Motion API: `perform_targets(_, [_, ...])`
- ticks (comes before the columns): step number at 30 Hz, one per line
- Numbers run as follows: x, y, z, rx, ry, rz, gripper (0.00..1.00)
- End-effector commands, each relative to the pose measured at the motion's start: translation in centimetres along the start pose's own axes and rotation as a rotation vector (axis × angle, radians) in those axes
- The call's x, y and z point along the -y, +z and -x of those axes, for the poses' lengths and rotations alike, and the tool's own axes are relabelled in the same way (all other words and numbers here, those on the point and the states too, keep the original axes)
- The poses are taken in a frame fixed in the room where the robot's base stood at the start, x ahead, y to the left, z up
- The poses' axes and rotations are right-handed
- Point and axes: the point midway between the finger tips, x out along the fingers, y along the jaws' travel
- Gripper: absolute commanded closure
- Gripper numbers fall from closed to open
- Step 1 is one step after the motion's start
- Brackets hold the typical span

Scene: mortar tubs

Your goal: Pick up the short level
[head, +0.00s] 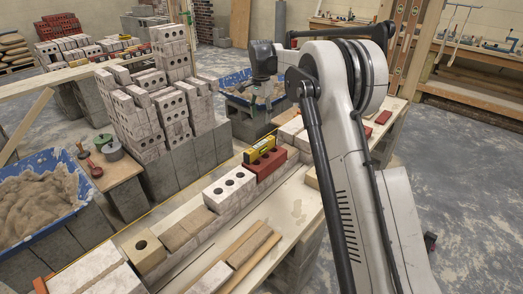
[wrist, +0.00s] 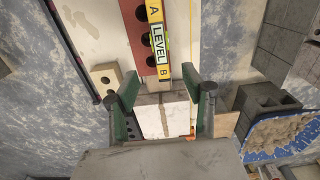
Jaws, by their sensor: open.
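The short level (head: 259,149) is yellow and lies along the top of a red brick (head: 266,165) on the plank in the head view. The level's near end shows between the fingertips in the picture; I see no contact. In the head view my gripper (head: 262,98) hangs above and beyond the level, small and partly blurred into the background.
A light holed brick (head: 230,189) stands beside the red one. A tall stack of holed bricks (head: 150,100) is at left. Blue mortar tubs stand left (head: 40,195) and behind (head: 232,80). A tan block (wrist: 107,77) and grey hollow block (wrist: 262,105) flank my fingers.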

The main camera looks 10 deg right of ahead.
Motion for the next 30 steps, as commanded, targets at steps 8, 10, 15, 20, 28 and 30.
perform_targets(8, [0.6,-0.5,-2.4,0.009,0.012,-0.023,0.56])
perform_targets(10, [0.6,-0.4,-3.5,0.009,0.012,-0.022,0.56])
perform_targets(15, [0.5,-0.4,-6.7,0.009,0.011,-0.022,0.56])
perform_targets(20, [0.5,-0.3,-8.9,0.008,0.011,-0.022,0.56])
perform_targets(28, [0.4,-0.2,-10.3,0.008,0.011,-0.021,0.56])
perform_targets(30, [0.3,-0.2,-10.9,0.008,0.011,-0.021,0.56])
